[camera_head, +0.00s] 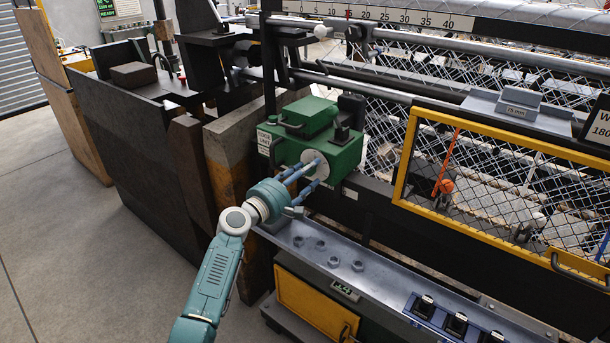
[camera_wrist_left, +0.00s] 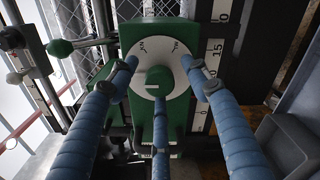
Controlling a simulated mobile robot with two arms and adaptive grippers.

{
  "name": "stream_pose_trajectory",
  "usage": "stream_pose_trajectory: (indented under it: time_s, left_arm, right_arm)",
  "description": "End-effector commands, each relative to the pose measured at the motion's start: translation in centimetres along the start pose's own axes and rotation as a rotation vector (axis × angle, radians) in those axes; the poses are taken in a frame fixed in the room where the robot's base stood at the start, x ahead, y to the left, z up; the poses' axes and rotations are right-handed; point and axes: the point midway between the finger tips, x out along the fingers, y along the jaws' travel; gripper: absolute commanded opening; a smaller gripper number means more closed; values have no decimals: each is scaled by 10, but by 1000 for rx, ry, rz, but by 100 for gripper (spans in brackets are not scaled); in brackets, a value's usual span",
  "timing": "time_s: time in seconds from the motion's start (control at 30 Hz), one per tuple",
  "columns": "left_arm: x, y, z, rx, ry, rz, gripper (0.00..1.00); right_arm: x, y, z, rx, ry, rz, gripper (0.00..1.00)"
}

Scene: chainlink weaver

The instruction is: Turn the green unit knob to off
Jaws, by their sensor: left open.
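The green unit (camera_head: 318,142) is a green box on the front of the machine, with a pale round dial (camera_wrist_left: 180,55) on its face. In the left wrist view the green knob (camera_wrist_left: 158,80) sits in the middle of the dial, with a pale mark low on its face. Small dark labels sit on the upper left and upper right of the dial, too small to read surely. My left gripper (camera_head: 312,172) is open, its three blue fingers spread around the knob at the dial. Contact with the knob is not visible. My right gripper is out of view.
A metal shelf (camera_head: 385,280) with several loose nuts runs below the unit. A yellow-framed mesh guard (camera_head: 400,178) stands to the right. Open floor (camera_head: 70,230) lies at left.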

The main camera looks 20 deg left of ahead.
Motion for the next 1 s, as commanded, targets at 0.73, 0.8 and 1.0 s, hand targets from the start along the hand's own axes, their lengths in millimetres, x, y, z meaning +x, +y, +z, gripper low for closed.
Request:
stream_pose_trajectory:
  time_s: [0.73,0.8,1.0]
  left_arm:
    - [-114,-2,1,0,0,-3,48]
    - [-118,-2,1,0,-1,-2,48]
    - [-120,-1,1,0,-1,-2,48]
  right_arm:
    - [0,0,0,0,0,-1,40]
    - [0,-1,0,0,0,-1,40]
    - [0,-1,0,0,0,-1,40]
